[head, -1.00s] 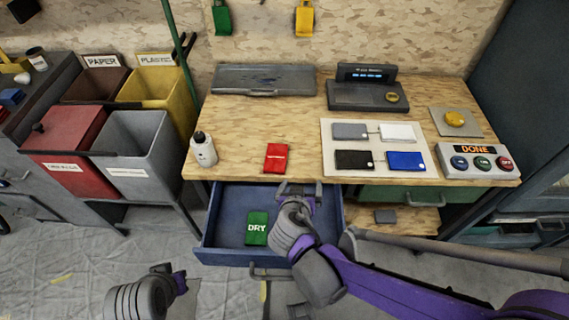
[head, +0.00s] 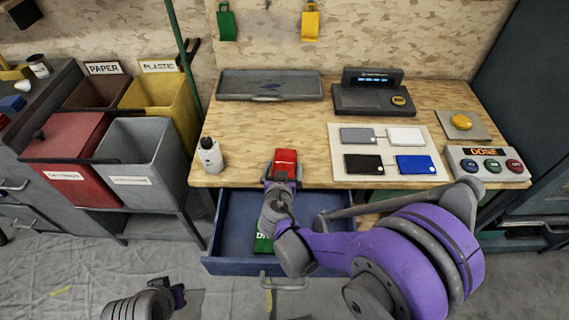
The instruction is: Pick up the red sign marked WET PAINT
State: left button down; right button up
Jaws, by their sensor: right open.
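The red sign (head: 285,158) lies on the wooden workbench near its front edge. Its lettering is too small to read. My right gripper (head: 283,176) is open at the near end of the sign, and its fingers hide that part. I cannot tell whether they touch it. A green sign (head: 263,244) lies in the open blue drawer (head: 325,215) below, mostly covered by my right arm; only part of its lettering shows. My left gripper (head: 178,294) is low at the bottom left, away from the bench, and its jaws are unclear.
A white bottle (head: 210,157) stands left of the red sign. A white board (head: 390,132) with several coloured cards lies to the right. A grey tray (head: 270,84) and a dark console (head: 372,97) are behind. A button panel (head: 488,163) is at the right.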

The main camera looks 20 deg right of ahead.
jog(key=shift+x, duration=0.85)
jog(key=c, duration=1.2)
